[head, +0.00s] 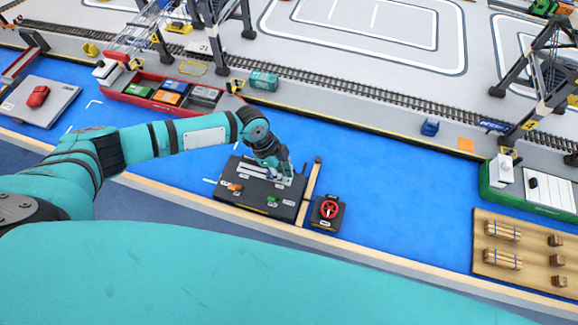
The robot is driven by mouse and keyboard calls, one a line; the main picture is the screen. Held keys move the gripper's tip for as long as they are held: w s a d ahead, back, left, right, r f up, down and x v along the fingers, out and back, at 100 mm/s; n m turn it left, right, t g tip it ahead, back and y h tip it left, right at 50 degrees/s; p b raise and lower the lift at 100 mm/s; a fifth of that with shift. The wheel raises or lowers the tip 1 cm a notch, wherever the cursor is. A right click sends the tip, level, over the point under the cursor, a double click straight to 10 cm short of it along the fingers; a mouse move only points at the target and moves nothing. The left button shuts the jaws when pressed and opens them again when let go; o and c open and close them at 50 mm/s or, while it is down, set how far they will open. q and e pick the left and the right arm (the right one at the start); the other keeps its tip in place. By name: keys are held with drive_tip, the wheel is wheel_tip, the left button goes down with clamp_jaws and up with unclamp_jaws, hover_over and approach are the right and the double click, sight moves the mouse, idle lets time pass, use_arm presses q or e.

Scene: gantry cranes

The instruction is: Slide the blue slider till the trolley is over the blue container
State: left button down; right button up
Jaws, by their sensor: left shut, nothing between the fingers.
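A black control panel (246,203) lies on the blue floor at the centre, with pale slots, an orange control (235,187) and a green control (272,200). My left gripper (284,176) is shut and points down at the panel's far right part. I cannot make out the blue slider; the gripper covers that part of the panel. A red ship (128,98) at the upper left carries several containers, among them a blue container (175,86). A gantry crane (150,42) stands over that area; its trolley is too small to tell. My right gripper is not in view.
A small box with a red wheel (328,210) stands just right of the panel, past a wooden strip (309,190). A green ship (535,190) and a board with wooden bundles (500,250) are at right. Blue floor between is mostly clear.

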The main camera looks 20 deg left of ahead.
use_arm(q)
drive_tip(key=shift+s+a, duration=0.1)
drive_tip(key=shift+a, duration=0.5)
drive_tip(key=shift+f, duration=0.1)
